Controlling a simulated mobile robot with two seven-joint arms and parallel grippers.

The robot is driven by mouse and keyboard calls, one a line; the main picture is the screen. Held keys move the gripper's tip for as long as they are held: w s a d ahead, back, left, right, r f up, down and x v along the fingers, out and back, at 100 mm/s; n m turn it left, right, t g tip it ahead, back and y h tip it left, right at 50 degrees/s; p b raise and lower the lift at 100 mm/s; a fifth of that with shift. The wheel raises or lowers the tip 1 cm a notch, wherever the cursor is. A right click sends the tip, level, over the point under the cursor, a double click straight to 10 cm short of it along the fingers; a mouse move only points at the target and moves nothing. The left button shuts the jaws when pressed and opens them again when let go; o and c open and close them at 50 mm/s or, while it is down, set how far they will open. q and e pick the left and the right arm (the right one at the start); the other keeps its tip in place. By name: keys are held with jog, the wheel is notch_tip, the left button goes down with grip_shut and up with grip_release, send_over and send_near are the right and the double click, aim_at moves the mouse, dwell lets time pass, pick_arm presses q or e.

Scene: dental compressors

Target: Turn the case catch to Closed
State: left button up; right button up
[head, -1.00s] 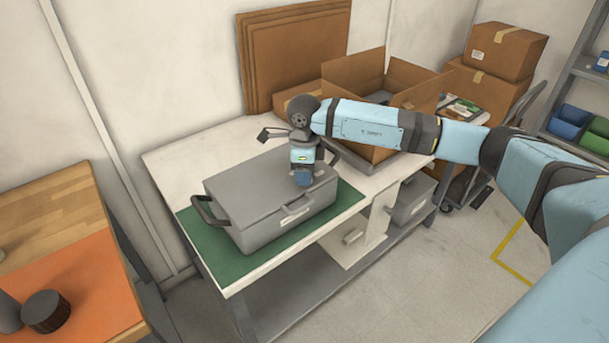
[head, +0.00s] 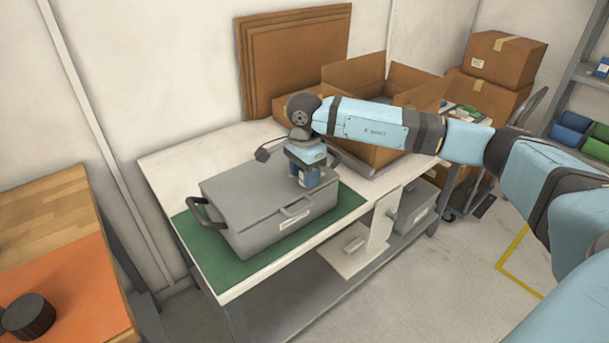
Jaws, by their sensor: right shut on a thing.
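The grey case (head: 250,205) lies lid down on the green mat (head: 205,236) on the white workbench. A dark handle shows at its left end, and a pale handle and label show on its front. My right gripper (head: 308,180) points down over the right part of the lid, near the front edge, with its blue fingers at the lid. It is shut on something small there. The case catch itself cannot be made out; the fingers hide that spot. My left gripper is not in view.
An open cardboard box (head: 372,150) stands behind the case at the right, below my right arm. Flat cardboard sheets (head: 292,60) lean on the wall. A table with an orange mat (head: 65,285) is at the left. The bench's left end is clear.

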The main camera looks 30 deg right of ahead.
jog(key=shift+n, duration=0.3)
jog(key=o, duration=0.9)
notch_tip(320, 180, up, 14)
jog(key=shift+f, duration=0.1)
dwell(0.6)
